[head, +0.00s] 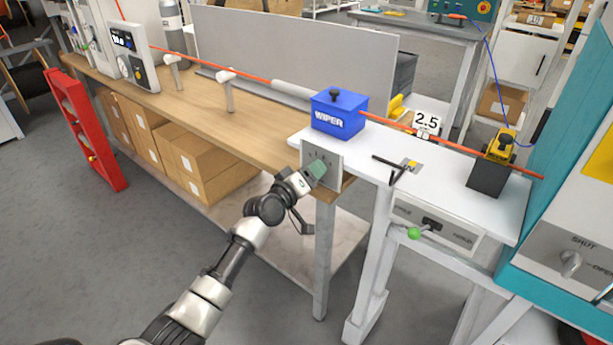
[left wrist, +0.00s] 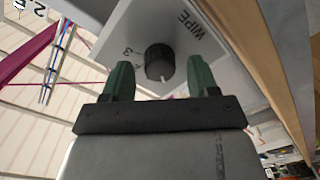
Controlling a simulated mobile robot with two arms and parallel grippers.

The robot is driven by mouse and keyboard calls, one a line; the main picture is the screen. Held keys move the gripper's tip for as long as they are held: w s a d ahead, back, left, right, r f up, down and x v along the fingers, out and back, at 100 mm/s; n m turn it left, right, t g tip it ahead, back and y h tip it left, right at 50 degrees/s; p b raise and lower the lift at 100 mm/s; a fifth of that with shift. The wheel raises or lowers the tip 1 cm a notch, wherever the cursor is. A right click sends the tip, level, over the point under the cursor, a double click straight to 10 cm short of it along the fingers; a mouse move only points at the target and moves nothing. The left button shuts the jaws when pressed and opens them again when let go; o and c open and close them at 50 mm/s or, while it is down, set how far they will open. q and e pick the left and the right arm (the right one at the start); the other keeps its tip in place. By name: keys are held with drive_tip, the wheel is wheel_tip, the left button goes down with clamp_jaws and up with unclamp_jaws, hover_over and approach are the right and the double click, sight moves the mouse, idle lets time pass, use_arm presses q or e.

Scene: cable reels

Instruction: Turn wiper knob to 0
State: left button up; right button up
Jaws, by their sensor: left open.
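The wiper knob (left wrist: 159,62) is a round black knob with a white pointer mark, on a pale plate lettered "WIPE…" in the left wrist view. Small scale marks show beside it, partly too unclear to read. In the head view the plate (head: 335,160) hangs at the left end of the white bench, below the blue WIPER box (head: 338,113), and my gripper hides the knob. My left gripper (head: 318,169) is open in front of the plate. In the left wrist view its green fingers (left wrist: 159,78) stand on either side of the knob, with gaps visible. My right gripper is not in view.
An orange cable (head: 258,80) runs above the benches through the WIPER box. A T-handle (head: 398,166) and a panel with a green-tipped lever (head: 414,233) are to the right. A wooden bench (head: 215,115) with cardboard boxes below (head: 200,160) is at left.

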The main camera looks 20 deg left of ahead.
use_arm(q)
drive_tip(key=v, duration=1.1)
drive_tip(key=shift+p, duration=0.3)
drive_tip(key=shift+w+f, duration=0.1)
drive_tip(key=s+a+f+m+g+y+p, duration=0.15)
drive_tip(key=s+f, duration=0.25)
drive_tip(key=f, duration=0.7)
drive_tip(key=s+f+g+y, duration=0.1)
drive_tip(key=s+f+g, duration=0.25)
drive_tip(key=f, duration=0.65)
drive_tip(key=s+f+m+g+y, duration=0.15)
drive_tip(key=s+f, duration=0.35)
drive_tip(key=f, duration=0.6)
drive_tip(key=s+f+m+g, duration=0.1)
drive_tip(key=s+f+g, duration=0.2)
drive_tip(key=s, duration=0.9)
drive_tip(key=s+d+f+m+g+y+p, duration=0.1)
drive_tip(key=s+f+m+g, duration=0.1)
drive_tip(key=s+f, duration=0.7)
drive_tip(key=s+f+m+g, duration=0.2)
drive_tip(key=s+f+g, duration=0.2)
drive_tip(key=s, duration=1.2)
wheel_tip(320, 180, down, 2)
drive_tip(key=shift+s+d+f+y+p, duration=0.15)
drive_tip(key=shift+s+d+y+p, duration=0.15)
drive_tip(key=shift+y+p, duration=0.1)
drive_tip(key=shift+w, duration=0.1)
